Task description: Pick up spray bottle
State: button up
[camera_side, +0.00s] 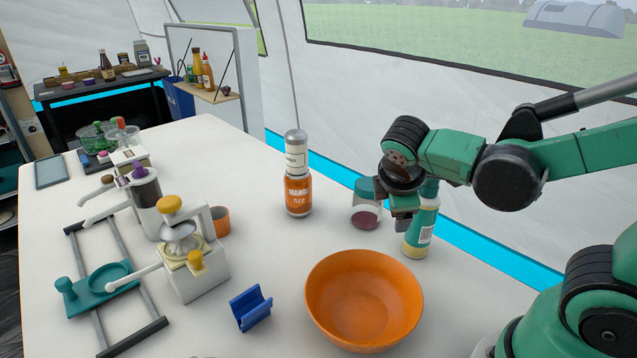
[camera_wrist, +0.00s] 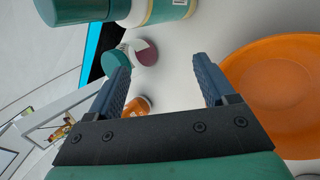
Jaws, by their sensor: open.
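A tall bottle (camera_side: 421,232) with a teal top, pale label and barcode stands upright at the table's right side. I take it for the spray bottle, but no spray head shows clearly. My gripper (camera_side: 402,212) is next to it, covering part of its upper left side. In the wrist view, my gripper (camera_wrist: 162,72) is open with nothing between its fingers. The bottle (camera_wrist: 160,10) is cut off by the top edge there, outside the finger gap. Whether a finger touches it, I cannot tell.
A teal-lidded jar (camera_side: 366,207) stands just left of my gripper. An orange bowl (camera_side: 364,330) is in front. An orange fizz bottle (camera_side: 298,196), a blue holder (camera_side: 250,307) and a white press (camera_side: 205,270) stand further left. Bare table lies between the fizz bottle and bowl.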

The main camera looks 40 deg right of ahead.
aim_at(426, 182)
jog(key=d+n+g+h, duration=0.1)
jog(key=n+h, duration=0.1)
jog(key=d+r+n+g+h, duration=0.1)
jog(key=n+h, duration=0.1)
jog(key=d+n+h, duration=0.1)
jog(key=n, duration=0.1)
jog(key=shift+s+d+r+g+h, duration=0.2)
jog(key=shift+r+g+h, duration=0.1)
jog(key=shift+g+h, duration=0.1)
jog(key=shift+s+d+r+n+g+h, duration=0.1)
jog(key=shift+r+n+g+h, duration=0.1)
jog(key=shift+n+h, duration=0.2)
jog(key=shift+s+r+n+g+h, duration=0.1)
jog(key=shift+r+n+g+h, duration=0.1)
jog(key=shift+n+h, duration=0.15)
jog(key=shift+s+d, duration=0.1)
jog(key=shift+d, duration=0.1)
jog(key=shift+h, duration=0.25)
jog(key=shift+x, duration=2.65)
grip_shut()
